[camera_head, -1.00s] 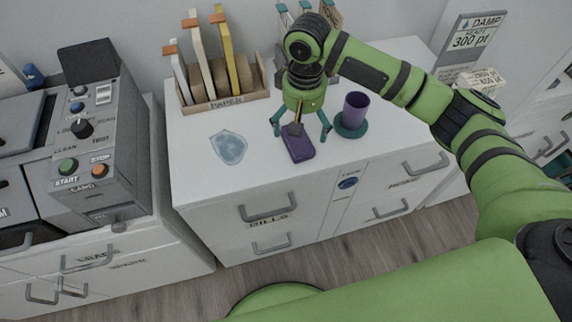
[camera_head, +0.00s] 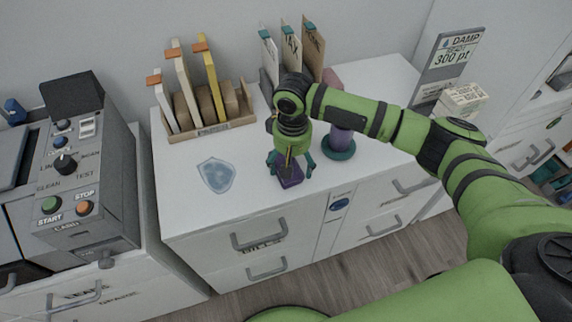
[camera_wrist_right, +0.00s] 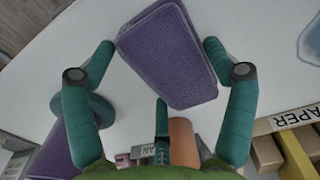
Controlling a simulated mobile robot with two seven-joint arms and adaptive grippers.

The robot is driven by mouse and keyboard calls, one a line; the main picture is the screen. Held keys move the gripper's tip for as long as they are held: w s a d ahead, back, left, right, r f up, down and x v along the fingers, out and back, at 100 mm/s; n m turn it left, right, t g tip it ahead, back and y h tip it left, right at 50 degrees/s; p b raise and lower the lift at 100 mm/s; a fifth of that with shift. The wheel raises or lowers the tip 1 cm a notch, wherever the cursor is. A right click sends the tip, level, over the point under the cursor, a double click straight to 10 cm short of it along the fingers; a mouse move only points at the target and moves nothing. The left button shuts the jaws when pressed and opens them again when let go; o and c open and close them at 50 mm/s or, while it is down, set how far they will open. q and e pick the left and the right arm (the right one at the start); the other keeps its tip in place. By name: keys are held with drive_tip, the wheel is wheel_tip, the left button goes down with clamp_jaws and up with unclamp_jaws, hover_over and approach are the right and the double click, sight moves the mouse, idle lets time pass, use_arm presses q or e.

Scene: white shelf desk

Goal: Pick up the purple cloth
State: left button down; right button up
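The purple cloth (camera_head: 291,182) is a folded block lying on the white desk top (camera_head: 245,212) near its front edge. My right gripper (camera_head: 290,168) is over it, pointing down. In the right wrist view the cloth (camera_wrist_right: 170,55) lies tilted between the teal fingers of the gripper (camera_wrist_right: 158,50). The fingers are spread wide. The right-hand fingertip is close to the cloth's edge, and I cannot tell whether it touches. My left gripper is not in view.
A pale blue shield-shaped patch (camera_head: 216,175) lies to the left. A wooden paper rack (camera_head: 212,129) and several upright folders stand behind. A grey machine (camera_head: 90,190) is at far left.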

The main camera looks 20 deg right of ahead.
sight(292, 162)
drive_tip(key=shift+r, duration=0.2)
wheel_tip(292, 162, up, 4)
drive_tip(key=shift+w+f, duration=0.1)
drive_tip(key=shift+f, duration=0.15)
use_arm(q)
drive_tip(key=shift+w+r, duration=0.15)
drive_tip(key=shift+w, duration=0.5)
use_arm(e)
drive_tip(key=s+d+r, duration=0.2)
drive_tip(key=s, duration=0.1)
drive_tip(key=s+d+r, duration=0.2)
drive_tip(key=s+d, duration=0.1)
drive_tip(key=s+d+r, duration=0.2)
drive_tip(key=s+r, duration=0.1)
drive_tip(key=shift+d, duration=0.35)
